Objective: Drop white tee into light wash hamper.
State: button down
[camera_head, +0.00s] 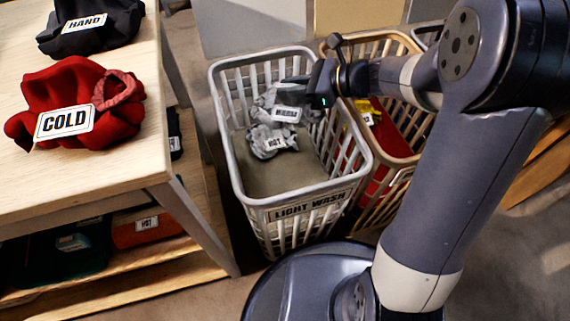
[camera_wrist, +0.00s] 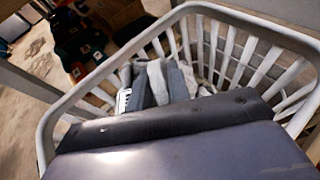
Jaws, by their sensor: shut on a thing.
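The light wash hamper (camera_head: 265,205) is a pale plastic basket marked LIGHT WASH, in the middle of the head view. My gripper (camera_head: 296,80) is over its far right part, shut on a crumpled whitish cloth (camera_head: 266,100), seemingly the white tee. Its tag is too blurred to read surely. In the wrist view the hamper's rim (camera_wrist: 70,95) surrounds the whitish and grey cloth (camera_wrist: 160,82). The dark gripper body hides the fingertips there.
A tan basket (camera_head: 402,160) with red and yellow items stands against the hamper's right side. A wooden table (camera_head: 110,165) at left holds a red cloth (camera_head: 75,100) tagged COLD and a black cloth (camera_head: 100,22) tagged HAND. Folded items (camera_head: 135,228) lie on its lower shelf.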

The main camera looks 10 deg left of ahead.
jog(key=c, duration=1.3)
grip_release()
jog(key=shift+o, duration=0.2)
jog(key=p+v, duration=0.3)
jog(key=v, duration=0.7)
jog(key=shift+d+r+p, duration=0.2)
jog(key=shift+d+p, duration=0.1)
jog(key=shift+d, duration=0.05)
jog(key=shift+s, duration=0.1)
jog(key=b+x, duration=0.3)
jog(key=x, duration=0.7)
jog(key=shift+a+f+b, duration=0.25)
jog(key=shift+f+b, duration=0.05)
jog(key=shift+b, duration=0.1)
notch_tip(320, 180, up, 2)
jog(key=shift+a+r+p, duration=0.1)
jog(key=shift+a+p, duration=0.05)
jog(key=shift+p, duration=0.95)
jog(key=shift+r+p, duration=1.1)
